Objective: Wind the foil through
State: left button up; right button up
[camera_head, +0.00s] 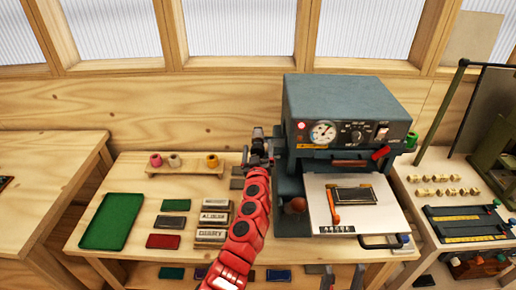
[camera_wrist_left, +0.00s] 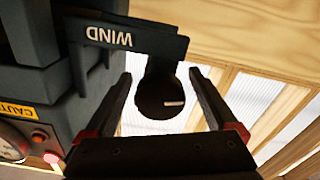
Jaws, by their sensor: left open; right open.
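The grey foil press (camera_head: 345,105) stands on the middle bench with a dial, a red lamp and a green roll (camera_head: 411,141) at its right side. In the left wrist view a bracket marked WIND (camera_wrist_left: 110,36) sticks out from the press, with a dark round knob (camera_wrist_left: 158,98) below it. My left gripper (camera_head: 260,148) is at the press's left side; in the wrist view its open fingers (camera_wrist_left: 160,73) are on either side of the knob, and contact cannot be told. My right gripper (camera_head: 334,278) shows only as two separate fingertips at the bottom edge, open and empty.
A wooden rack (camera_head: 185,169) holds pink, cream and gold rolls. A green tray (camera_head: 111,220), coloured blocks and type blocks (camera_head: 213,218) lie on the bench. Another bench stands at right.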

pick_arm(q)
jog(key=shift+w, duration=0.35)
jog(key=c, duration=1.4)
